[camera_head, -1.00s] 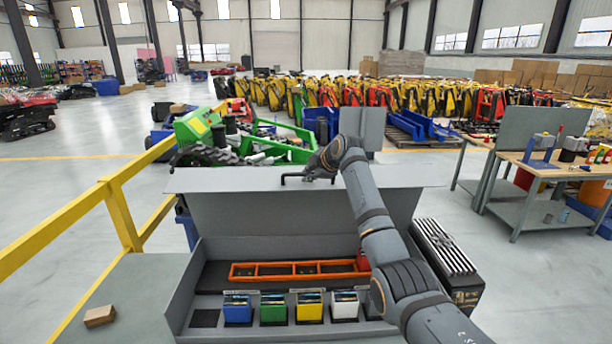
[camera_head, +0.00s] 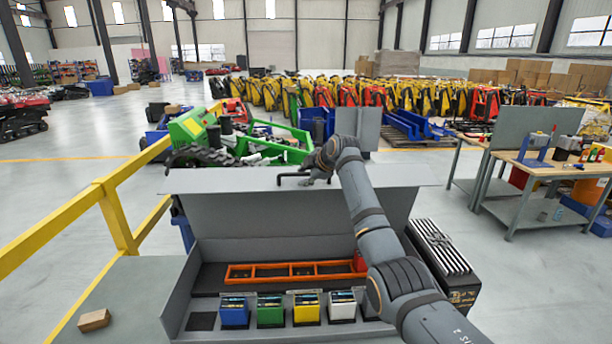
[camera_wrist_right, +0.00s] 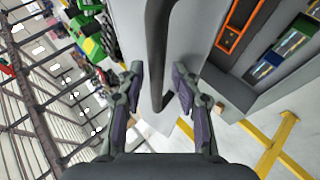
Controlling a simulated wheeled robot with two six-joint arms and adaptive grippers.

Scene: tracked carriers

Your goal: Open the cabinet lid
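The grey cabinet (camera_head: 176,300) stands in front of me with its lid (camera_head: 240,215) raised and leaning back, so the inside shows. A dark handle (camera_head: 290,177) is on the lid's upper edge; it also shows as a long bar in the right wrist view (camera_wrist_right: 158,50). My right gripper (camera_head: 318,170) is at the handle's right part. In the right wrist view its fingers (camera_wrist_right: 157,95) are spread, with the bar between them and gaps visible on both sides. My left gripper is not in view.
Inside the cabinet are an orange rack (camera_head: 270,281) and blue, green, yellow and white boxes (camera_head: 307,309). A yellow railing (camera_head: 120,220) runs at left, with a small brown block (camera_head: 94,320) nearby. A workbench (camera_head: 550,170) stands at right.

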